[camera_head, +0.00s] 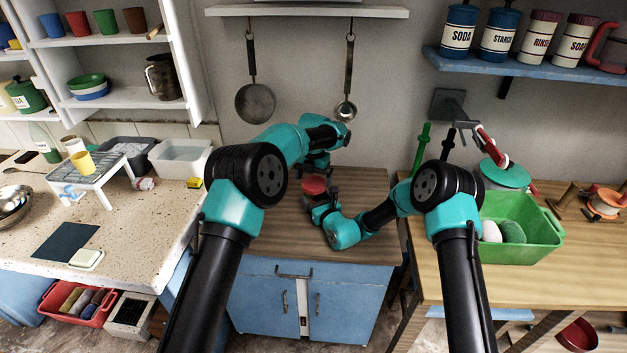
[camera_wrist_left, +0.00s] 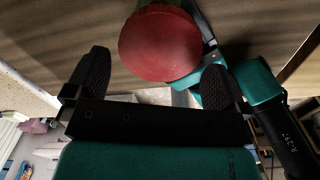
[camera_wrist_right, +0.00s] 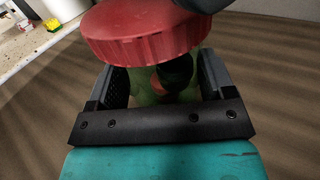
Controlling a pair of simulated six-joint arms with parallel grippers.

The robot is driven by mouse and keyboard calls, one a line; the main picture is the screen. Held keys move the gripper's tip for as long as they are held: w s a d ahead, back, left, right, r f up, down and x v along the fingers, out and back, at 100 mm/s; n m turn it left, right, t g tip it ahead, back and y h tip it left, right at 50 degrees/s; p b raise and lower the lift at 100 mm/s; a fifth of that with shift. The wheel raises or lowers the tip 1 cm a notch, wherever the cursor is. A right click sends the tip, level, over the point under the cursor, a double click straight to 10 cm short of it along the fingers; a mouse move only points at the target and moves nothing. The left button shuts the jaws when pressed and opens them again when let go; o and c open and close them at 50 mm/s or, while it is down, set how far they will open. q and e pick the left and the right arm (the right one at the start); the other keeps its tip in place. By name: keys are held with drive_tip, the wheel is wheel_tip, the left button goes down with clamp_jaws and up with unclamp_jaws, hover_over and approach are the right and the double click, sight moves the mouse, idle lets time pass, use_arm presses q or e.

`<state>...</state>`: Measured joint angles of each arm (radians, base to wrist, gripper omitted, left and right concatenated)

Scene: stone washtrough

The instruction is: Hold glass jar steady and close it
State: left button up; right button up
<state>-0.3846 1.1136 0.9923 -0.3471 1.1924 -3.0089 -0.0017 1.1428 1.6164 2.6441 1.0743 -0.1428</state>
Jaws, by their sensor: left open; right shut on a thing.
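The glass jar is greenish and stands on the brown wooden counter; its body (camera_wrist_right: 148,98) shows between my right fingers. A round red lid (camera_head: 314,185) sits at the jar's top, large in the right wrist view (camera_wrist_right: 135,38) and left wrist view (camera_wrist_left: 160,45). I cannot tell whether it is fully seated. My right gripper (camera_wrist_right: 162,78) is shut on the jar body, below the lid. My left gripper (camera_wrist_left: 155,68) is open and empty, with the lid just beyond its fingertips.
The wooden counter (camera_head: 365,185) around the jar is clear. A speckled stone counter (camera_head: 130,240) with a small rack (camera_head: 95,170) lies left. A green tub (camera_head: 530,245) stands on the right-hand table. A pan (camera_head: 255,102) and a ladle (camera_head: 346,110) hang behind.

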use_arm(q)
drive_tip(key=shift+r, duration=1.6)
